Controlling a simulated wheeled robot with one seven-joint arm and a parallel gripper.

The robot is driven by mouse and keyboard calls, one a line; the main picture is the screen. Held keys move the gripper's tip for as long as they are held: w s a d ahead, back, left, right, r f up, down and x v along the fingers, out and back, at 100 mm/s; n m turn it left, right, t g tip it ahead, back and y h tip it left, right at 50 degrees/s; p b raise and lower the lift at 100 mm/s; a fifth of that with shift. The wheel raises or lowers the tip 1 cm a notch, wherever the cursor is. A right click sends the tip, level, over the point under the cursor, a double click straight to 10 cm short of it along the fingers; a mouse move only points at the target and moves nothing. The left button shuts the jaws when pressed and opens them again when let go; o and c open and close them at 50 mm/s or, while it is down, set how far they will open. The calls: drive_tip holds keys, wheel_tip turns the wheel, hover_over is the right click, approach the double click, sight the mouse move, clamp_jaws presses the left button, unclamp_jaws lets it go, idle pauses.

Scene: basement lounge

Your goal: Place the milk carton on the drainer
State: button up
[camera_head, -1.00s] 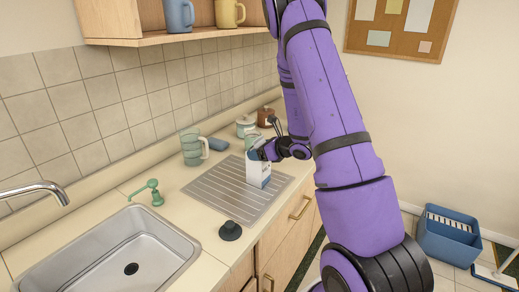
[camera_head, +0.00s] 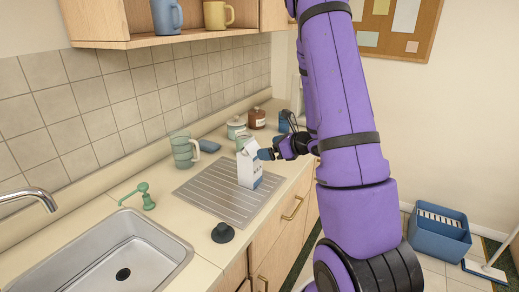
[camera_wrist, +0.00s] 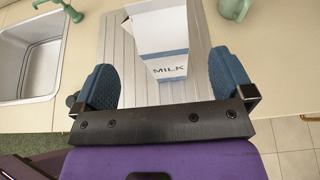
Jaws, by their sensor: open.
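The white milk carton (camera_head: 248,165) stands upright on the ribbed metal drainer (camera_head: 208,193), toward its right side. In the wrist view the carton (camera_wrist: 165,45), with a blue band and the word MILK, stands beyond the fingers on the drainer (camera_wrist: 115,50). My gripper (camera_head: 268,154) is just to the right of the carton in the head view. In the wrist view my gripper (camera_wrist: 165,85) has its two blue fingers wide apart with nothing between them. The carton is clear of both fingers.
The sink (camera_head: 115,250) lies left of the drainer, with a black stopper (camera_head: 223,232) on the counter in front. A shelf with mugs (camera_head: 215,14) hangs above.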

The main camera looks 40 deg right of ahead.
drive_tip(key=s+a+r+n+g+y, duration=0.3)
drive_tip(key=s+a+r+n+g, duration=0.15)
drive_tip(key=a+r+n, duration=0.35)
drive_tip(key=s+a+r+n+g+y, duration=0.25)
drive_tip(key=s+a+r+n, duration=0.35)
drive_tip(key=a, duration=0.5)
drive_tip(key=s+a+r+n+h, duration=0.1)
drive_tip(key=s+r+n+h, duration=0.3)
drive_tip(key=s+n, duration=0.3)
drive_tip(key=s+a+r+n+h, duration=0.2)
drive_tip(key=s+r+n+h, duration=0.2)
drive_tip(key=n, duration=0.7)
drive_tip(key=shift+s+r+h, duration=0.4)
drive_tip(key=shift+s+h, duration=0.65)
drive_tip(key=shift+s, duration=0.85)
drive_tip(key=shift+r, duration=0.1)
drive_tip(key=shift+c, duration=0.2)
